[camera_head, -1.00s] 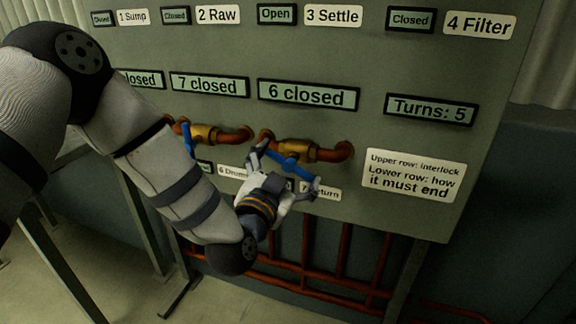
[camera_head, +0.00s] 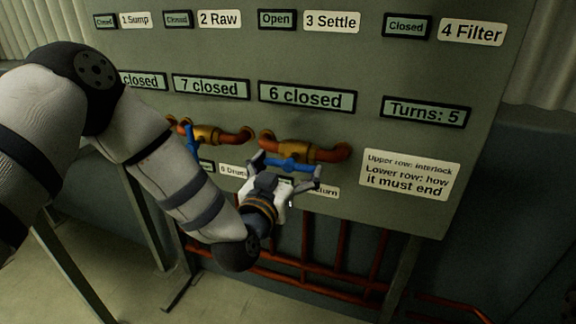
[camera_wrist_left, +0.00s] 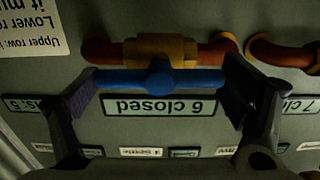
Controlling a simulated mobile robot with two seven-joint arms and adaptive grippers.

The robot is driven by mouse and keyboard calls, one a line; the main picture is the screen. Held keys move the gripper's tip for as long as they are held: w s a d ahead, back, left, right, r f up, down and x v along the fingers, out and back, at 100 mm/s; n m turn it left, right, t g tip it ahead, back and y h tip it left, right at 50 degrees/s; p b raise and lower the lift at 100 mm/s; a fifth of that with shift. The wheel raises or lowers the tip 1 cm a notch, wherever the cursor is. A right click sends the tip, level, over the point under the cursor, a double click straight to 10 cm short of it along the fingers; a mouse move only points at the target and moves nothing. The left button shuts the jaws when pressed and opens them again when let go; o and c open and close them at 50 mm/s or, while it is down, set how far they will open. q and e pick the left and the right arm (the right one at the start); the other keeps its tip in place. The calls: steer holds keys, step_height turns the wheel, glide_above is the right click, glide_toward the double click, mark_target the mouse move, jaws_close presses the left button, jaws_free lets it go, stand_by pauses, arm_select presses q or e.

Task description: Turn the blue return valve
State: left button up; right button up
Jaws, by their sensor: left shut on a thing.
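The blue return valve handle (camera_head: 288,164) is a bar on the brass valve body (camera_head: 292,148) of the right-hand pipe, above a label of which "turn" shows. My left gripper (camera_head: 287,168) is shut on this bar, one finger at each end. In the left wrist view, which looks upside down, the blue bar (camera_wrist_left: 160,80) lies nearly level between the two dark fingers of the left gripper (camera_wrist_left: 160,88), alongside the pipe. The gripper hides part of the label below. My right gripper is not in view.
Another blue handle (camera_head: 191,139) sits on the neighbouring pipe to the left, close to my forearm. Displays read "7 closed" (camera_head: 211,87), "6 closed" (camera_head: 306,96) and "Turns: 5" (camera_head: 425,111). A notice (camera_head: 409,175) is at the right. Red pipes (camera_head: 340,250) run below the panel.

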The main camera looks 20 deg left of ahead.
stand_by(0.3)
arm_select(q)
steer(key=o, duration=0.9)
steer(key=shift+c, duration=0.2)
steer(key=s, duration=1.2)
steer(key=shift+a, duration=0.25)
steer(key=shift+s, duration=0.15)
